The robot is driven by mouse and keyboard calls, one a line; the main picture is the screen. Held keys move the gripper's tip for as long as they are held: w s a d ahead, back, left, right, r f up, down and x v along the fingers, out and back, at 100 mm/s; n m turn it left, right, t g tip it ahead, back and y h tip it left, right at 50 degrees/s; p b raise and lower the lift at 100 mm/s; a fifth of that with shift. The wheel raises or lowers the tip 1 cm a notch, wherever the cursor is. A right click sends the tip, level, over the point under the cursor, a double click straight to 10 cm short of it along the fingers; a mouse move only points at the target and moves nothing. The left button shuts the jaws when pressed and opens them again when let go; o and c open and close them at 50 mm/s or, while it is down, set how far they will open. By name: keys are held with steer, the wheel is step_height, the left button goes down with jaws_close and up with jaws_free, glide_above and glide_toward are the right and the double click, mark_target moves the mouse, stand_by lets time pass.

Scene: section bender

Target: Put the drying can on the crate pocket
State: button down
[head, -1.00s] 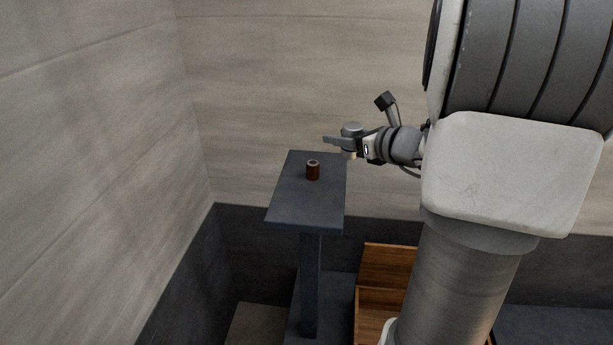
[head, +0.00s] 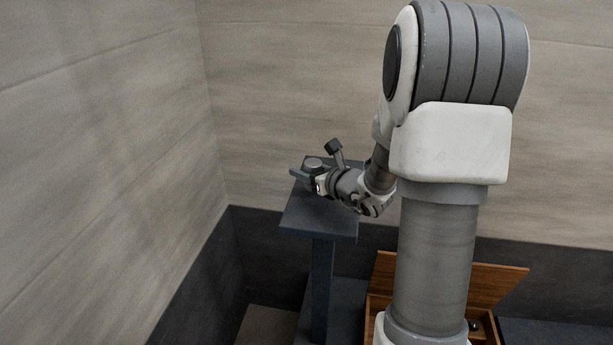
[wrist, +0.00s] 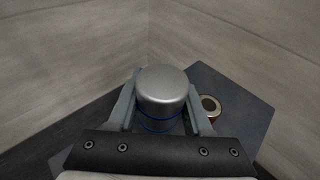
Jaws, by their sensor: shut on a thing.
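A silver can with a blue band (wrist: 162,92), which I take for the drying can, is between the two fingers of my gripper (wrist: 160,104). My gripper is shut on it. In the head view the can's grey top (head: 313,163) shows at my gripper (head: 306,174), over the dark stand top (head: 318,222). Whether the can touches the stand is hidden. The crate pocket cannot be singled out for sure; an open wooden box (head: 487,284) stands low behind my arm, largely hidden by it.
A copper-brown cylinder with a ringed top (wrist: 210,106) stands on the stand top (wrist: 243,108), just right of my gripper's right finger in the wrist view. My arm hides it in the head view. Walls close in the corner behind. The stand's near end looks clear.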

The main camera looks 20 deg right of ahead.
steer(key=shift+f, duration=1)
steer(key=shift+f, duration=0.2)
steer(key=c, duration=0.6)
jaws_free()
steer(key=shift+r, duration=0.1)
